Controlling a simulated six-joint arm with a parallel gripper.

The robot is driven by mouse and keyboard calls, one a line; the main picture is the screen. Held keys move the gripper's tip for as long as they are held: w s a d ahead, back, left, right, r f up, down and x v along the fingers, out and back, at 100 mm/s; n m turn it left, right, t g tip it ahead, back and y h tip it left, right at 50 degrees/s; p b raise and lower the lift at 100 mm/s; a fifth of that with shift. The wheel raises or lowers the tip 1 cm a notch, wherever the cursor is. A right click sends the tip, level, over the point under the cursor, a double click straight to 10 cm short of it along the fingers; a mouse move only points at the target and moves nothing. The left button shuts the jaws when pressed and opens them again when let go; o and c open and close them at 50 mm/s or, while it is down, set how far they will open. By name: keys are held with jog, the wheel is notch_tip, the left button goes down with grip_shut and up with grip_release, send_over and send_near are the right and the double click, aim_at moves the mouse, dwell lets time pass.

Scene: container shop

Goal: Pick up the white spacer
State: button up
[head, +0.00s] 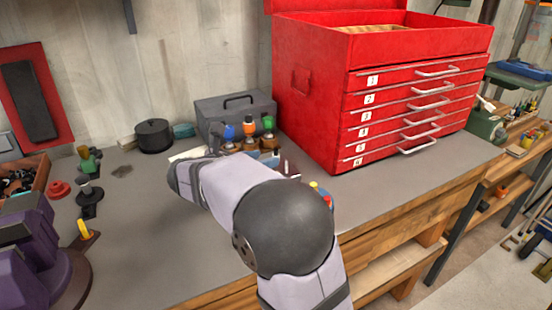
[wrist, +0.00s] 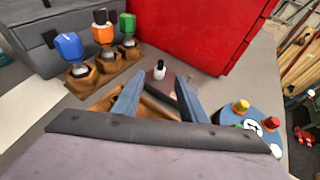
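My gripper (wrist: 157,88) shows in the wrist view with its two blue-grey fingers spread apart and nothing between them. A small white piece with a dark top (wrist: 159,69), which looks like the white spacer, stands upright just beyond the fingers, near the middle of the gap. It appears to stand on a dark plate (wrist: 165,86), partly hidden by the fingers. The fingers do not appear to touch it.
Blue (wrist: 68,46), orange (wrist: 103,28) and green (wrist: 127,24) topped items stand in wooden holders left of the fingers. A red drawer cabinet (head: 310,95) rises close behind. A round blue box with coloured knobs (wrist: 235,116) sits at right. A grey toolbox (head: 215,112) stands at the wall.

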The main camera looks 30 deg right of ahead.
aim_at(274, 156)
jog(key=shift+p+x, duration=0.4)
jog(key=shift+x, duration=2.2)
grip_shut()
